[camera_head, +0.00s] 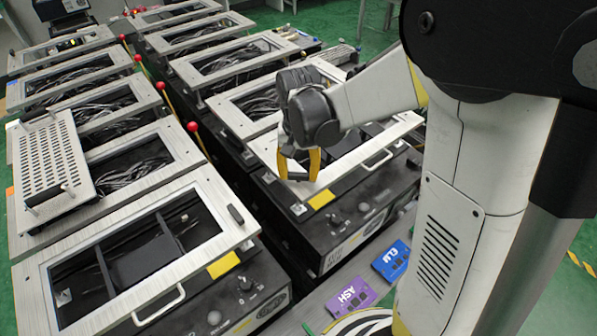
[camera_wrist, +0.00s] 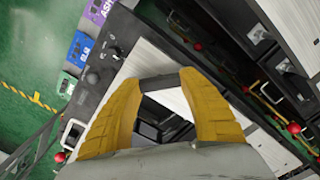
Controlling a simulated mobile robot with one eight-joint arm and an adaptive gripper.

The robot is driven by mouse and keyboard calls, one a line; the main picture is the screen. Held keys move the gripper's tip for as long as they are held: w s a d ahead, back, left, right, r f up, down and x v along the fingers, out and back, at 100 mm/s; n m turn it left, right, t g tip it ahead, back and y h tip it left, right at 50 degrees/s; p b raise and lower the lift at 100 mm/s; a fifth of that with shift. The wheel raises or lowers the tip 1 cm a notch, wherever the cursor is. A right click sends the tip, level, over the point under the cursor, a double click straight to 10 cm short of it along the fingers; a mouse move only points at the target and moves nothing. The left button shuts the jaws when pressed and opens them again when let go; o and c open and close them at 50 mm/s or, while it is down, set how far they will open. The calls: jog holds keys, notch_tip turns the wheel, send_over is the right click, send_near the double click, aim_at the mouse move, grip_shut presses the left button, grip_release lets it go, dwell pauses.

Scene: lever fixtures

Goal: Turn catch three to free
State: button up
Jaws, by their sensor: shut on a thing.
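My gripper (camera_head: 299,175) is over the metal frame of the right-hand fixture (camera_head: 392,133) in the head view. Its two yellow fingers point down to the frame's near left corner. In the wrist view, my gripper (camera_wrist: 158,84) has its fingertips at the two ends of a short dark bar (camera_wrist: 158,83), which looks like a catch on the frame. Its number cannot be read. A similar black catch (camera_head: 237,214) sits on the right side of the near left fixture's frame (camera_head: 40,262). My fingers partly hide the held catch in the head view.
Purple ASH (camera_head: 350,297) and blue ELM (camera_head: 391,261) cards lie at the right fixture's front. Red-knobbed levers (camera_head: 192,127) stand between the two fixture rows. A perforated plate (camera_head: 50,160) lies on the left row. Green floor is open to the right.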

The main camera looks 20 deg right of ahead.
aim_at(299, 174)
jog(key=n, duration=0.4)
jog(key=shift+n, duration=2.2)
jog(key=o, duration=1.2)
notch_tip(299, 174, up, 12)
